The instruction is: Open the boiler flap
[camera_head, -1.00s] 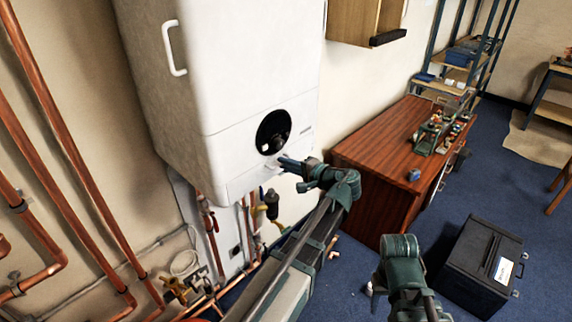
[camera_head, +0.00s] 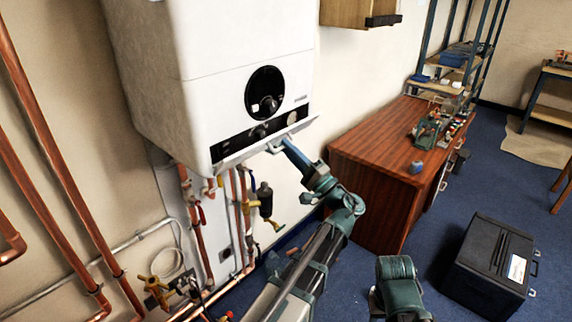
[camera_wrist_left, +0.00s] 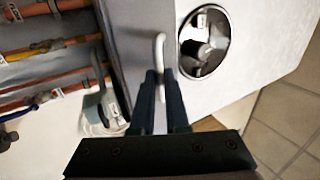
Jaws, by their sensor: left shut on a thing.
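The white boiler (camera_head: 215,70) hangs on the wall, left of centre in the head view. Its lower front flap (camera_head: 237,158) is swung down, showing a black control strip (camera_head: 230,147) with knobs. My left gripper (camera_head: 279,146) is at the flap's lower edge, below the round black dial. In the left wrist view its fingers (camera_wrist_left: 158,78) are closed around the flap's white handle (camera_wrist_left: 160,48), with the round dial (camera_wrist_left: 204,42) to the right. Only a dark green part of my right arm shows at the bottom of the head view; its gripper is out of sight.
Copper pipes (camera_head: 50,150) run up the wall at left, with valves and pipes below the boiler. A wooden desk (camera_head: 375,150) stands to the right. A black case (camera_head: 492,262) is on the blue floor, with clear floor around it.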

